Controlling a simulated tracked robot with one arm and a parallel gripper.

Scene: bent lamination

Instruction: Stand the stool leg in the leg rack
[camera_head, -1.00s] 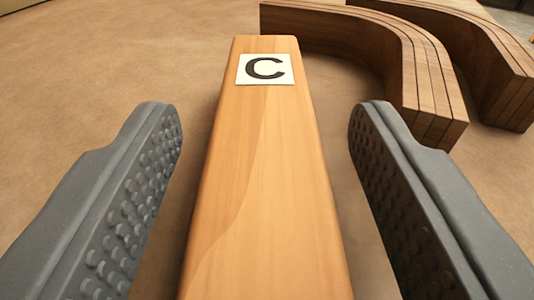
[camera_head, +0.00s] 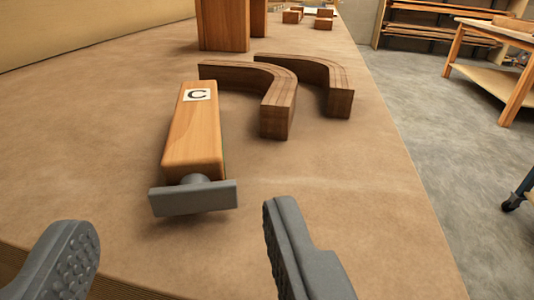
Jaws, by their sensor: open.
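Two bent, dark laminated pieces lie on the tan bench top, the nearer one (camera_head: 276,95) left of the farther one (camera_head: 335,80); either could be the stool leg. A straight light-wood bar (camera_head: 195,130) marked with a C label (camera_head: 197,95) lies left of them, with a grey T-shaped end (camera_head: 193,197) facing me. My gripper (camera_head: 175,222) is open and empty, its fingers wide apart on the near side of the bar and clear of it. I cannot tell which thing is the leg rack.
Upright brown wooden blocks (camera_head: 224,25) stand behind the bar. Small wooden pieces (camera_head: 323,18) lie at the far end. The bench top (camera_head: 345,185) is clear at near right, up to its right edge. Beyond are the grey floor, a wooden table (camera_head: 490,50) and shelves (camera_head: 440,25).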

